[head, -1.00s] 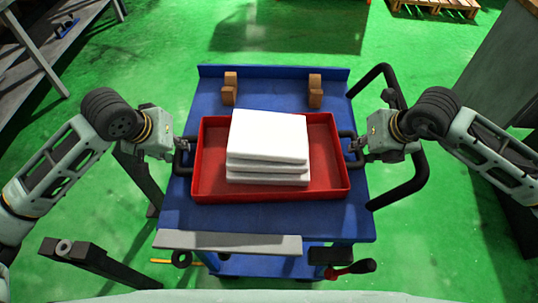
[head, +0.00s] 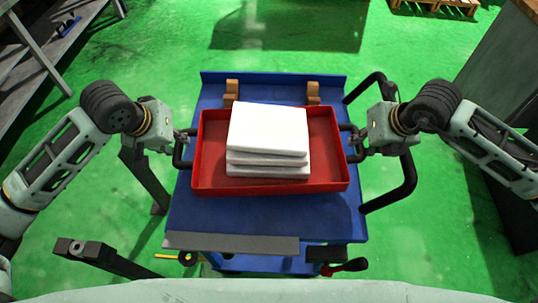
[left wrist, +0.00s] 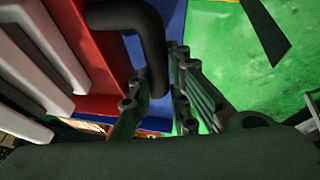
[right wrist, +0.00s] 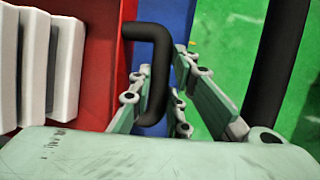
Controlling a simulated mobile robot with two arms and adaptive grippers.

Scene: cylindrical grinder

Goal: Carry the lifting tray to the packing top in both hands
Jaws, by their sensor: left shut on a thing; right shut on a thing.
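The red lifting tray (head: 203,178) carries a stack of white slabs (head: 267,130) and is over the blue cart (head: 190,215). It appears raised slightly off the cart top and covers the lower part of two wooden blocks. My left gripper (head: 184,138) is shut on the tray's black left handle (head: 178,153); that handle also shows in the left wrist view (left wrist: 153,35). My right gripper (head: 360,142) is shut on the right handle, which shows in the right wrist view (right wrist: 160,55). The tray looks about level. I cannot tell which surface is the packing top.
The cart has a black push handle (head: 408,180) on its right and two wooden blocks (head: 313,90) at the back. A grey bench (head: 40,55) stands at left, and a dark cabinet (head: 500,75) at right.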

